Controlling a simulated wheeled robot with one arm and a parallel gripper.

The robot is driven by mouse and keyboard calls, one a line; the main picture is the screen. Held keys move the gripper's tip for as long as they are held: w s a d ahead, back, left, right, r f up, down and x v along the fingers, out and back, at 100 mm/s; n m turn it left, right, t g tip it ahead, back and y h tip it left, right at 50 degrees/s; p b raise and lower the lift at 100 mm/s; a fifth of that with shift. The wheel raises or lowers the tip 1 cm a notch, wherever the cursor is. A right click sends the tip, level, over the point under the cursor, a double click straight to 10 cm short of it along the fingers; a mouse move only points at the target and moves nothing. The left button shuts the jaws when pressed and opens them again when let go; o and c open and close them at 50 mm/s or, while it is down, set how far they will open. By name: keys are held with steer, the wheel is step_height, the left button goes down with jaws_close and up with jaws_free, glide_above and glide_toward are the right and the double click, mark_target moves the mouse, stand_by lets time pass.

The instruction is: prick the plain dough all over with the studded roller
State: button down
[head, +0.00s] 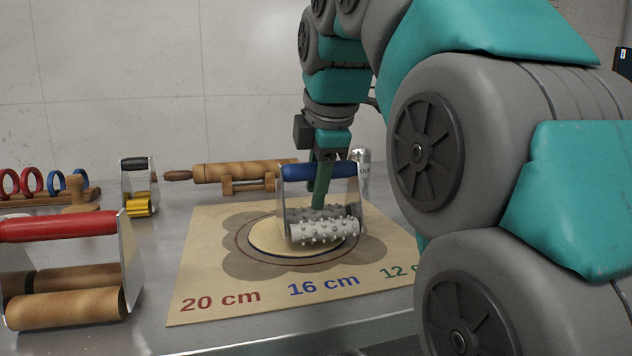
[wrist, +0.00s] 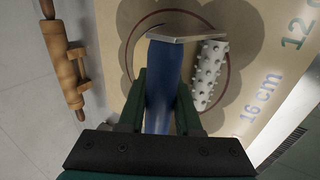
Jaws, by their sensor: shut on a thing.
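The studded roller (head: 324,231) has a blue handle, metal side plates and pale studded drums. My gripper (head: 320,175) is shut on its blue handle; in the wrist view the gripper (wrist: 162,105) holds that handle (wrist: 164,75) between its fingers. The roller is over the plain dough (head: 268,238), a round pale sheet on the printed mat (head: 200,270). The drums look to be at the dough's surface, but I cannot tell whether they touch. The roller hides the dough's right part. No prick marks can be made out on the visible dough.
A red-handled roller (head: 65,270) with wooden drums stands at the front left. A small black-handled roller with yellow drums (head: 139,206) and a wooden rolling pin (head: 235,173) on a rest stand behind. Coloured rings (head: 52,180) are at the far left, a shaker (head: 361,163) behind the mat.

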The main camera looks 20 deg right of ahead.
steer(key=shift+f, duration=0.35)
stand_by(0.3)
steer(key=shift+f+b, duration=0.15)
steer(key=shift+b, duration=0.15)
steer(key=shift+w+p, duration=0.5)
steer(key=shift+w, duration=0.9)
steer(key=shift+w+p, duration=0.55)
steer(key=shift+w, duration=0.65)
steer(key=shift+w+f+p, duration=0.1)
steer(key=shift+w+p, duration=0.25)
steer(key=shift+w, duration=1.1)
step_height(320, 180, up, 4)
steer(key=shift+r, duration=0.1)
